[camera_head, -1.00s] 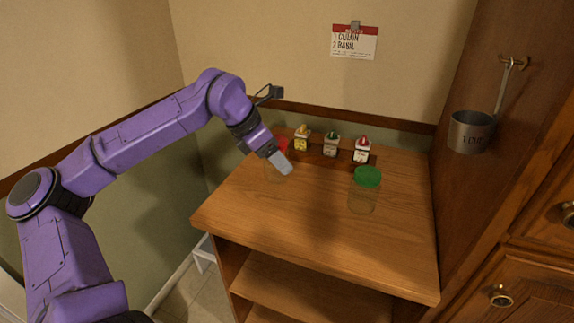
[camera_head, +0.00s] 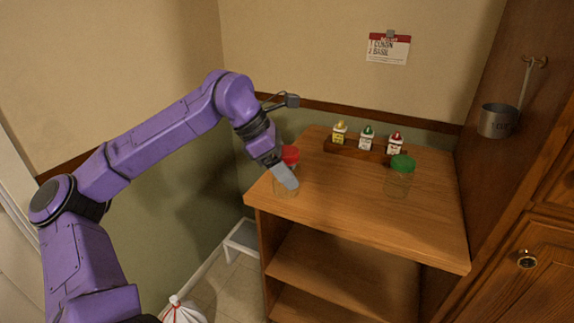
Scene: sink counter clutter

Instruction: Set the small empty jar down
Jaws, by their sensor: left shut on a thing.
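A small clear jar with a red lid (camera_head: 290,154) is at the left end of the wooden counter top. My left gripper (camera_head: 285,178) reaches down in front of it and is shut on it. The finger covers much of the jar's see-through body, which looks empty. I cannot tell whether the jar's base touches the wood. My right gripper is out of view.
A clear jar with a green lid (camera_head: 401,163) stands to the right on the counter top (camera_head: 360,205). A wooden rack (camera_head: 357,150) with three small bottles stands at the back. A metal cup (camera_head: 497,121) hangs at right. The counter's middle and front are clear.

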